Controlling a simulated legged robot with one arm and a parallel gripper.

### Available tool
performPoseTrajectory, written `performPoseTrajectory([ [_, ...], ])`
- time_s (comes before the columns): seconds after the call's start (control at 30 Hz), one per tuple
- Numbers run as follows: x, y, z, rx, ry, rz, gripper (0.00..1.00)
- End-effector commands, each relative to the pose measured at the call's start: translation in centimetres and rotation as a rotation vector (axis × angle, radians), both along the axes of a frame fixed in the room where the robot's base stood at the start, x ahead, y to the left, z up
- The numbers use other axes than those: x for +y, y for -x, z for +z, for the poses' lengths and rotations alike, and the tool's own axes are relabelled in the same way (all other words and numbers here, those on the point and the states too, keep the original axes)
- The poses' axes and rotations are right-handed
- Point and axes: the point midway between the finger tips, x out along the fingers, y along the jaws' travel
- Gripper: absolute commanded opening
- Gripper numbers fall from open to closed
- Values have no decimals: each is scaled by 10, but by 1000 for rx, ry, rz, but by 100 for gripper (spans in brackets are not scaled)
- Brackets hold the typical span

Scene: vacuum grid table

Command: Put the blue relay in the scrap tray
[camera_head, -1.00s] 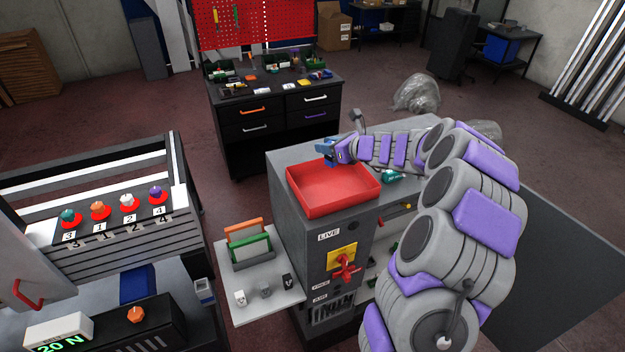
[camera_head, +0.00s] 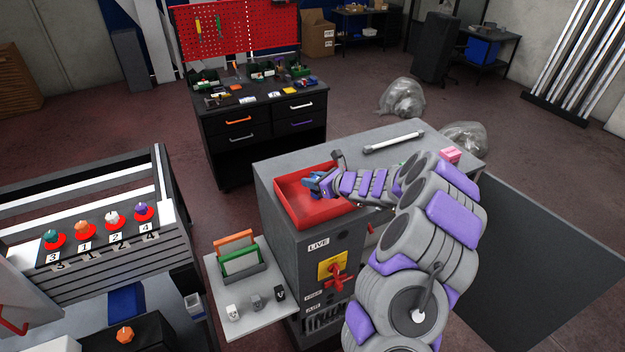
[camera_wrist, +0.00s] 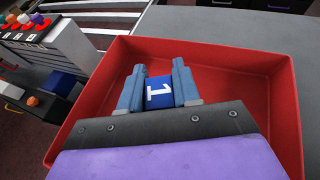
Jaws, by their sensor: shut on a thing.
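The scrap tray (camera_head: 292,218) is a red open box on top of the grey cabinet. It also shows in the wrist view (camera_wrist: 283,110), where its walls surround my gripper. I cannot tell whether the relay touches the tray floor. The rest of the tray that shows is empty.
The cabinet top (camera_head: 370,135) holds a grey tube (camera_head: 393,143) and a pink block (camera_head: 449,155) behind my arm. A side shelf (camera_head: 235,300) with small blocks and an orange and green holder (camera_head: 240,255) stands left of the cabinet. A red switch (camera_head: 336,278) is on the cabinet front.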

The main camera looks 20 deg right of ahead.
Motion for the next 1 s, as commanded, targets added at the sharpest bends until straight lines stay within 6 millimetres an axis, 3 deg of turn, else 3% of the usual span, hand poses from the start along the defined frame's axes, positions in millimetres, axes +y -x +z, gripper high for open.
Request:
performPoseTrajectory([
  [0.2, -1, 0, -2, 0, 0, -1, 1],
  [0.23, 0, 0, -1, 0, 0, -1, 34],
  [0.47, 6, 0, 1, -1, 5, 1, 57],
  [0.77, 1, 1, 1, 0, 2, -1, 57],
  [1.0, -14, 27, 12, -2, -1, -4, 57],
])
